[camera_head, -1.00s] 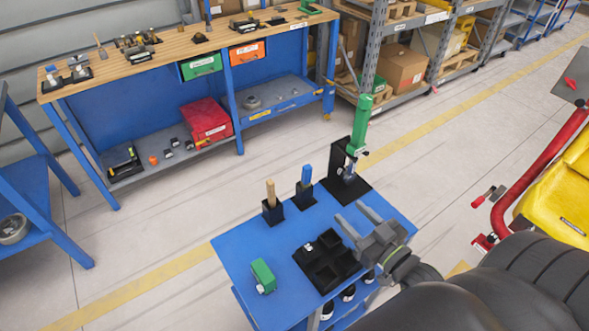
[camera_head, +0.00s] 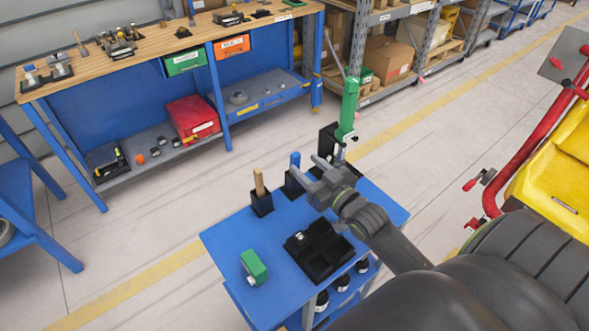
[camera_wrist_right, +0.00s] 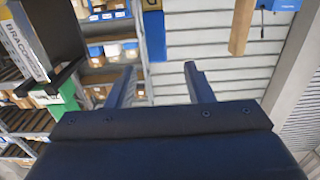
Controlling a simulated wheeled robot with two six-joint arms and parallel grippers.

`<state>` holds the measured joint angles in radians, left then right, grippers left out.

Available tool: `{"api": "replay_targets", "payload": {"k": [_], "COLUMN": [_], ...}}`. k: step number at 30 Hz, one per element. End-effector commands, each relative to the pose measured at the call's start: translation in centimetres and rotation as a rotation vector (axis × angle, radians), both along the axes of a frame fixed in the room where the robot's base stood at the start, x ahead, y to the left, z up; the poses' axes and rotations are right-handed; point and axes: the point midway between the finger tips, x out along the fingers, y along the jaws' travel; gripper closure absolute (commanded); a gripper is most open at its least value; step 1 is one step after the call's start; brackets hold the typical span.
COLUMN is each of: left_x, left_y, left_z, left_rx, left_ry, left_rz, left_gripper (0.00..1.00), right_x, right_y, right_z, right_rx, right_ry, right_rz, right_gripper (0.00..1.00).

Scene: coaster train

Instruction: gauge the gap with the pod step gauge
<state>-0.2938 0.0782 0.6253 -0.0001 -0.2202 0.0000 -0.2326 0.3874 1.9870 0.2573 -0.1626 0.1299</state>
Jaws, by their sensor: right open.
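My right gripper (camera_head: 305,165) is open and empty over the blue cart top (camera_head: 225,245). Its two fingers also show in the right wrist view (camera_wrist_right: 159,85), with nothing between them. A blue-handled tool (camera_head: 295,160) stands upright in a black block beside the fingers; its blue handle also shows in the wrist view (camera_wrist_right: 153,35). A wooden-handled tool (camera_head: 259,182) stands in another black block to the left; its handle also shows in the wrist view (camera_wrist_right: 242,25). I cannot tell which tool is the pod step gauge. The yellow pod (camera_head: 567,170) is at the right. My left gripper is not in view.
A green-handled tool (camera_head: 348,110) stands in a black stand behind my gripper. A black compartment tray (camera_head: 318,252) and a green block (camera_head: 254,266) are on the cart. A red bar (camera_head: 525,140) runs beside the pod. A workbench (camera_head: 120,70) and shelves stand behind, across clear floor.

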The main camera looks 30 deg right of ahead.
Motion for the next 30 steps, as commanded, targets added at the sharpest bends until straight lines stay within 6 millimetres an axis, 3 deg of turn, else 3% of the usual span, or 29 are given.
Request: {"api": "replay_targets", "payload": {"k": [9,19,30], "left_x": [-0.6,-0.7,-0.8], "left_y": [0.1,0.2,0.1], "left_z": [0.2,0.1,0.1], "left_rx": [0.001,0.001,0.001], "left_ry": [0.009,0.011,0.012], "left_rz": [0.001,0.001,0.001], "left_gripper": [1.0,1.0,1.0], "right_x": [4.2,4.6,4.6], "right_y": [0.0,0.1,0.1], "right_z": [0.0,-0.1,-0.1], "right_rx": [0.001,0.0,0.0], "right_ry": [-0.002,-0.001,-0.001], "right_rz": [0.0,0.0,0.0], "right_gripper": [0.53,0.54,1.0]}}
